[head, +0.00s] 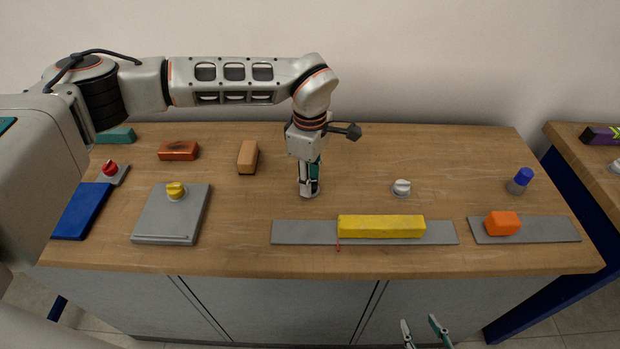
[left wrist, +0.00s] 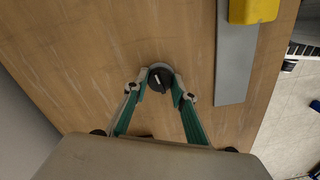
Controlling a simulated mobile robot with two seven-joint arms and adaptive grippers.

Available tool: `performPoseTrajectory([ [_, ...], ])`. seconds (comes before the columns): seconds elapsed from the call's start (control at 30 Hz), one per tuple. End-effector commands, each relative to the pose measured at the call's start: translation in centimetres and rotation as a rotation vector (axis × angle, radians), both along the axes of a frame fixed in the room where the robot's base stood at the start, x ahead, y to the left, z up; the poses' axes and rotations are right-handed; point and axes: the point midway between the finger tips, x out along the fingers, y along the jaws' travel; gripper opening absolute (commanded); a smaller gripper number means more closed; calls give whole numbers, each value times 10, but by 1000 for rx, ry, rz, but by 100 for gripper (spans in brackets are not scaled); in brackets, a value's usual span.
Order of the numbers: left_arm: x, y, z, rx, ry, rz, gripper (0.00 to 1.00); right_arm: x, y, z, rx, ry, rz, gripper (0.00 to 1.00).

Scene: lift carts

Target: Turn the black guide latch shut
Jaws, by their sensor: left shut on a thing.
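The black guide latch (left wrist: 160,79) is a round knob with a pale mark on top, on a grey round base on the wooden bench. My left gripper (left wrist: 161,87) is shut on it, with a fingertip on each side. In the head view my left gripper (head: 309,193) points down at the bench top and hides the latch. My right gripper (head: 423,328) shows at the bottom edge of the head view, its two fingers apart and empty, in front of the bench.
A grey rail (head: 300,233) bears a yellow block (head: 381,227), right of and nearer than my left gripper. A white knob (head: 401,187) stands farther right. A tan block (head: 248,157) and a grey plate (head: 160,226) with a yellow knob (head: 176,190) lie left.

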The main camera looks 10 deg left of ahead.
Motion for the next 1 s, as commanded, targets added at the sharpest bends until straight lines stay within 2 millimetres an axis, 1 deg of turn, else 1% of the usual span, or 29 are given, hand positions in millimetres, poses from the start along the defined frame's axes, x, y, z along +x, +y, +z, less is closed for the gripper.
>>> performPoseTrajectory([
  [0.33, 0, 0, 1, 1, 0, 320, 4, 2, 0, 8, 2, -9, -1, 40],
  [1.0, 1, 1, 1, 1, -2, 955, 4, 0, 0, 4, 0, -1, 0, 40],
])
